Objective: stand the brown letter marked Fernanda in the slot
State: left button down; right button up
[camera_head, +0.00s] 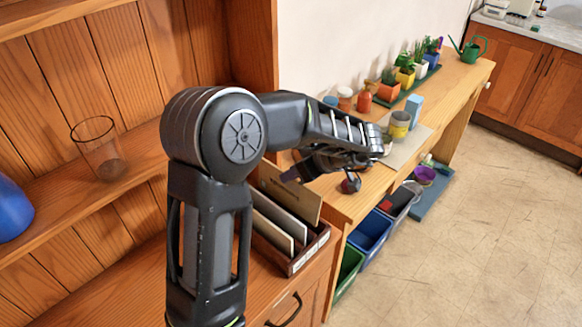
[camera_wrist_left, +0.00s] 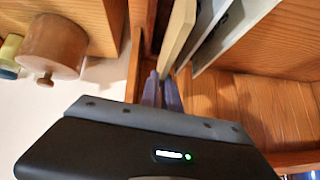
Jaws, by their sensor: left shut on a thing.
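The brown letter (camera_head: 290,196) stands upright at the far end of a wooden letter rack (camera_head: 309,255) in the head view. No name can be read on it. My left gripper (camera_head: 291,174) is at its top edge, shut on it, with the hand partly hidden behind my own arm. My right gripper is not in view.
The rack stands on a wooden cabinet beside shelves with a glass (camera_head: 98,150) and a blue object (camera_head: 12,210). Beyond it, a bench carries pots, cans and plants (camera_head: 405,77). Coloured bins (camera_head: 371,236) sit below the bench. The floor is open at right.

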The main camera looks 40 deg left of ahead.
pick_arm(q)
jog(key=shift+f, duration=2.85)
jog(key=c, duration=1.5)
grip_release()
jog(key=shift+r, duration=0.1)
jog(key=b, duration=0.1)
send_near(291, 190)
jog(key=a+f, duration=0.1)
jog(key=w+a+f, duration=0.1)
jog(key=f, duration=0.1)
jog(key=shift+a, duration=0.1)
